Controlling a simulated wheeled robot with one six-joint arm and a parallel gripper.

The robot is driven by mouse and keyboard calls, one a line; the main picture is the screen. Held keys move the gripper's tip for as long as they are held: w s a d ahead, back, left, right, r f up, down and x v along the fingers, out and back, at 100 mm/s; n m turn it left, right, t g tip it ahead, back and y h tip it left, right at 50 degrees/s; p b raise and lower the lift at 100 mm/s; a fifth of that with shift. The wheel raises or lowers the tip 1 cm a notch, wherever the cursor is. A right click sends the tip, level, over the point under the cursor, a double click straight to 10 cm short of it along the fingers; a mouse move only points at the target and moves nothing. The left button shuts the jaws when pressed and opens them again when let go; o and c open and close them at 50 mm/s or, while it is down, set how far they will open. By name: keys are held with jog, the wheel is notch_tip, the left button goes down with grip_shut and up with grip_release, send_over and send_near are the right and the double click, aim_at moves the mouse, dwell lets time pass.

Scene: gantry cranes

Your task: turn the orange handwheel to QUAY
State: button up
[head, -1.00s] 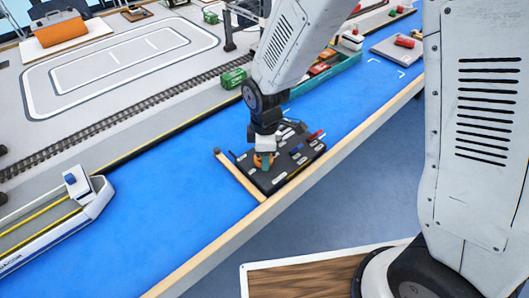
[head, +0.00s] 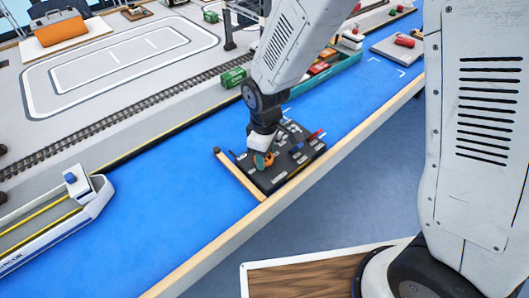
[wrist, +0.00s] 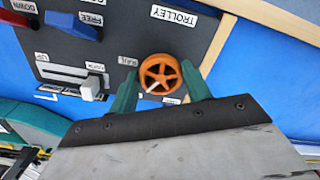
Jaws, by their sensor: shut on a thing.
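The orange handwheel (wrist: 160,72) stands on a dark control panel (wrist: 195,35), near the panel's edge. My gripper (wrist: 159,76) has one green finger on each side of the wheel's rim and is shut on it. A white mark shows at the wheel's lower left in the wrist view. A label reading RAIL (wrist: 129,61) lies left of the wheel; another label (wrist: 172,101) below it is partly hidden and I cannot read it. In the head view the handwheel (head: 269,161) shows under my gripper (head: 262,157).
The panel also bears a slider with a white knob (wrist: 91,90), a blue switch (wrist: 72,25), a red one (wrist: 14,17) and a TROLLEY label (wrist: 174,15). A wooden strip (head: 240,175) borders it. Blue surface is clear to the left; a toy ship (head: 60,222) lies farther left.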

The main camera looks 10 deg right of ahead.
jog(key=o, duration=1)
jog(key=shift+s+r, duration=0.1)
jog(key=shift+r, duration=3.85)
